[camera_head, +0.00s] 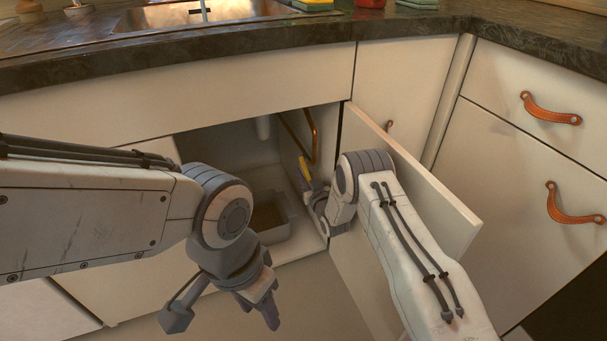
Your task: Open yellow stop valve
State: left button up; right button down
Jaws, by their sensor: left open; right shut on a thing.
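The yellow stop valve (304,168) shows as a small yellow handle inside the open sink cabinet, by its right wall. My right gripper (312,190) reaches into the cabinet and is shut at the lower end of this handle. Its fingertips are small and partly hidden, so the exact grip is hard to see. My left gripper (222,314) is open and empty, pointing down in front of the cabinet, well apart from the valve.
The cabinet door (440,205) stands open right of my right arm. A copper pipe (314,140) bends above the valve. A grey bin (280,234) stands on the cabinet floor. The dark countertop (300,42) runs above. Floor in front is clear.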

jog(key=shift+s+a+f, duration=0.1)
jog(key=shift+f, duration=0.05)
jog(key=g+p, duration=0.1)
jog(key=p, duration=0.1)
jog(key=r+p, duration=0.1)
jog(key=p, duration=0.1)
jog(key=shift+s+g+h, duration=0.3)
jog(key=shift+g, duration=0.1)
jog(key=shift+s+g+p, duration=0.1)
jog(key=shift+g+p, duration=0.2)
jog(key=shift+p, duration=0.05)
jog(key=shift+s+f+g, duration=0.1)
jog(key=shift+f+g, duration=0.1)
jog(key=shift+g, duration=0.1)
jog(key=shift+f, duration=0.1)
jog(key=c, duration=1)
grip_release()
jog(key=shift+o, duration=1)
jog(key=shift+d, duration=0.2)
